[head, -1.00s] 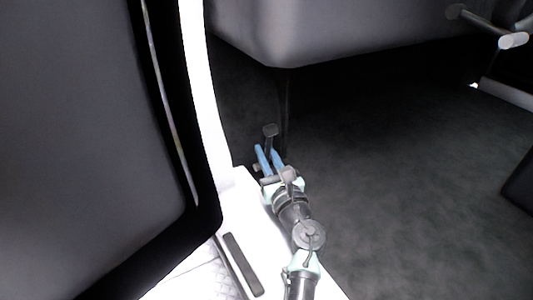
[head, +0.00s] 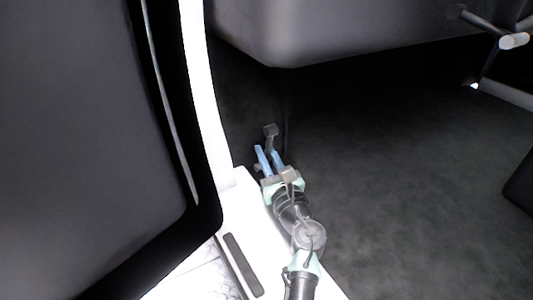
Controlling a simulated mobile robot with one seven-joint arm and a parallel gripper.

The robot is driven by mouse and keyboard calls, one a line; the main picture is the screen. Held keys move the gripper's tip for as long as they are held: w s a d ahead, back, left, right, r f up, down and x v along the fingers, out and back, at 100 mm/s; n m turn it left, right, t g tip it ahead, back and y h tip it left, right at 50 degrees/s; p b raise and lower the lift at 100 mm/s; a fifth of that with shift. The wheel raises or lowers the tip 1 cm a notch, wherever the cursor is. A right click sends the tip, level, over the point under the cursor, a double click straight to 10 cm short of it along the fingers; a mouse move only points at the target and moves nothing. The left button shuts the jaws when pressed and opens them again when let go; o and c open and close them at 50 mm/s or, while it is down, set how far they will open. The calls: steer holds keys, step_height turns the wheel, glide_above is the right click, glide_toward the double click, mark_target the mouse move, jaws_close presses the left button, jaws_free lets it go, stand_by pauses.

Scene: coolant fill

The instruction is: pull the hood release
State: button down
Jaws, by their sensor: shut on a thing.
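The hood release, a small dark grey lever (head: 270,131) with a block-like head on a thin stem, is low in the dark footwell just inside the door sill. My gripper (head: 266,151) reaches it from the front, with its two blue fingers on either side of the stem. The fingers are shut on the lever, and its head sticks out beyond their tips. The lower part of the lever and its mounting are hidden by the fingers and the dark.
The open door (head: 90,150) fills the left side. The white sill (head: 235,215) lies under my arm. The grey dashboard (head: 340,30) overhangs the footwell. Bare dark carpet (head: 420,180) extends to the right. A grey-tipped stalk (head: 513,41) is at upper right.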

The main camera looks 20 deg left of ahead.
steer(key=shift+s+a+r, duration=0.1)
steer(key=shift+a+r, duration=0.2)
steer(key=shift+a, duration=0.15)
steer(key=c, duration=0.9)
jaws_free()
steer(key=shift+o, duration=0.3)
steer(key=shift+d+f, duration=0.2)
steer(key=shift+d, duration=0.1)
steer(key=p+v, duration=0.6)
steer(key=v, duration=0.7)
